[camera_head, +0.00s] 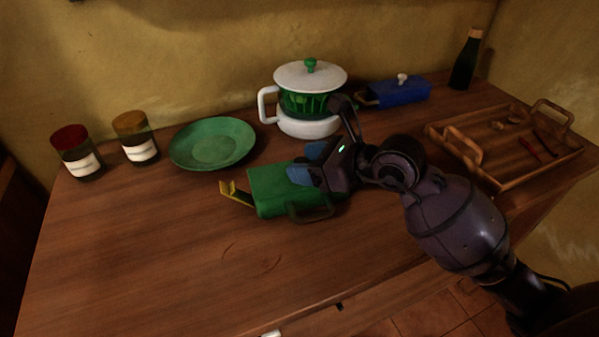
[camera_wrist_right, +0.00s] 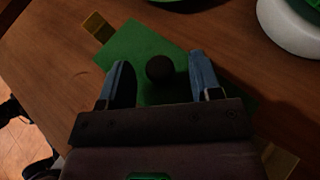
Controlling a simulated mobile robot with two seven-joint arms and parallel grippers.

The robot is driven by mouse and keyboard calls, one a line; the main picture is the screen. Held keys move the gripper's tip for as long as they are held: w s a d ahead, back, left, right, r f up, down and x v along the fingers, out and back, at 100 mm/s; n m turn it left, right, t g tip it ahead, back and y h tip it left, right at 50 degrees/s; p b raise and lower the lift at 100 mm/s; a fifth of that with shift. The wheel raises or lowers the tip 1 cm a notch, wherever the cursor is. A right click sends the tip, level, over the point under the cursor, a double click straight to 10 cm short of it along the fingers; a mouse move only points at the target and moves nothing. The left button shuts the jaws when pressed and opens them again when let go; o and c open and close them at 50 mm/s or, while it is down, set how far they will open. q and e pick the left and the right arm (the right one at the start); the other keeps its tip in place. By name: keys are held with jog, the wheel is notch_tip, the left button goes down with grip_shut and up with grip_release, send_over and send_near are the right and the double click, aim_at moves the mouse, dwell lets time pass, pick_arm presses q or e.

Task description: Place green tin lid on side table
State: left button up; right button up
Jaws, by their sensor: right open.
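The green tin (camera_head: 272,183) is a box on the wooden table, its green lid (camera_wrist_right: 140,48) on top with a dark round knob (camera_wrist_right: 160,69). A yellow handle (camera_head: 238,194) sticks out at its left end. My right gripper (camera_head: 306,163) is over the right part of the lid. In the right wrist view its two blue fingers (camera_wrist_right: 158,62) are open, one on each side of the knob, with gaps between. The gripper hides part of the lid in the head view. I cannot tell which surface is the side table. My left gripper is not in view.
Behind the tin stand a green plate (camera_head: 213,144), two jars (camera_head: 77,153) and a white-and-green pot (camera_head: 309,125). A blue tin (camera_head: 399,92), a dark bottle (camera_head: 466,62) and a wooden tray (camera_head: 494,183) are at the right. The wooden table (camera_head: 150,255) is bare at the front left.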

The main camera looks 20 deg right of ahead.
jog(key=shift+w+a+f, duration=0.1)
jog(key=shift+w+a, duration=0.1)
grip_shut()
dwell(0.3)
